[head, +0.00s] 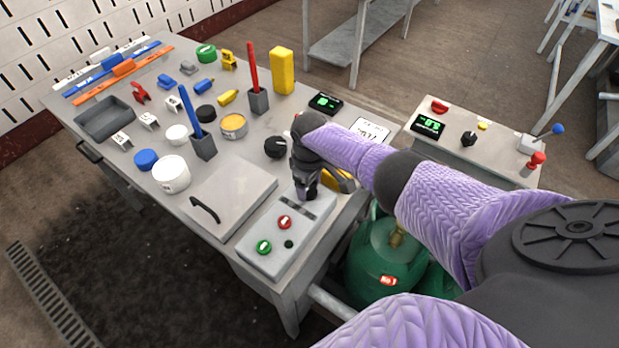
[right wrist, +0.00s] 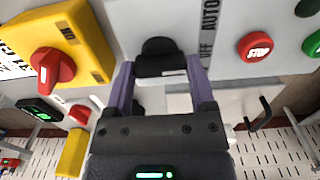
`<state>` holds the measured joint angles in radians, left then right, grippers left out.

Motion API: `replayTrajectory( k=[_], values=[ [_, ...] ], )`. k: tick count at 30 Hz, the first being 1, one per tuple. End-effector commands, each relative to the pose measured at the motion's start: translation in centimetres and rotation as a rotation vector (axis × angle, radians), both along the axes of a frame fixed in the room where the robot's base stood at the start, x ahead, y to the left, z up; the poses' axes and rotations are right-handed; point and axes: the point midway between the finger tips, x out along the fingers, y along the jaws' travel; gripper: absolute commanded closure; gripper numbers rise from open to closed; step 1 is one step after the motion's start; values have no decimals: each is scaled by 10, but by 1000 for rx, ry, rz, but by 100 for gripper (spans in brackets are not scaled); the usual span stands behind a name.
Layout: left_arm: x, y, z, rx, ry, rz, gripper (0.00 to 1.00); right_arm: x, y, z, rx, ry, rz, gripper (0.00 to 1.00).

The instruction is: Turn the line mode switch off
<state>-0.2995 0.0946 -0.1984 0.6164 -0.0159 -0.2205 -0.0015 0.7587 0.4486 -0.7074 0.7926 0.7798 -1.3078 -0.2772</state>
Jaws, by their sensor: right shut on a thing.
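The line mode switch shows in the right wrist view as a black knob (right wrist: 158,50) on a grey control panel. The words OFF and AUTO are printed on the panel beside it. My right gripper (right wrist: 161,72) has its two purple fingers on either side of the knob and is shut on it. In the head view, my right gripper (head: 304,194) points down at the top part of the grey control panel (head: 274,255) at the table's front right and hides the knob there. Which position the knob points to is hard to tell. My left gripper is not in view.
A red stop button (head: 285,222) and a green button (head: 264,246) sit on the same panel. A yellow box with a red rotary switch (right wrist: 53,68) is close to the gripper. A hinged lid with a black handle (head: 205,210) lies left of the panel.

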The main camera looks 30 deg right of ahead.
Motion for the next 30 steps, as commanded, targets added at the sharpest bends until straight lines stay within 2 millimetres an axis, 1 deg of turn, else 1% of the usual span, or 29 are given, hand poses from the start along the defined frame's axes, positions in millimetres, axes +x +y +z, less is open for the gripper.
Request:
replayTrajectory(
  k=[3, 11, 12, 14, 15, 21, 23, 26, 27, 30],
  values=[
    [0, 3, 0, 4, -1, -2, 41, 0, 0, 0, 0, -2, -3, 88],
    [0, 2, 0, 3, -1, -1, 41, 1, 0, 0, 0, -2, -2, 88],
    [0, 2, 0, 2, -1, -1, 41, 1, 0, 0, 0, -2, -2, 21],
    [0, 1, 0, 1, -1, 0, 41, 1, 0, 0, 0, -2, -2, 8],
    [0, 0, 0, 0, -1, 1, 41, 0, 0, 0, 0, -2, -2, 0],
    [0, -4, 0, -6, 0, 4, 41, 0, 0, 1, 0, -1, -2, 0],
    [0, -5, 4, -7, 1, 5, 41, 1, 0, 6, 1, -2, -1, 0],
    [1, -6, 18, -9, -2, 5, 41, 1, 0, 29, 1, -5, 0, 0],
    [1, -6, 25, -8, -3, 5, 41, 1, 0, 41, 1, -4, 0, 0],
    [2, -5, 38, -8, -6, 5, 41, 1, 0, 67, 1, -4, 0, 0]
  ],
)
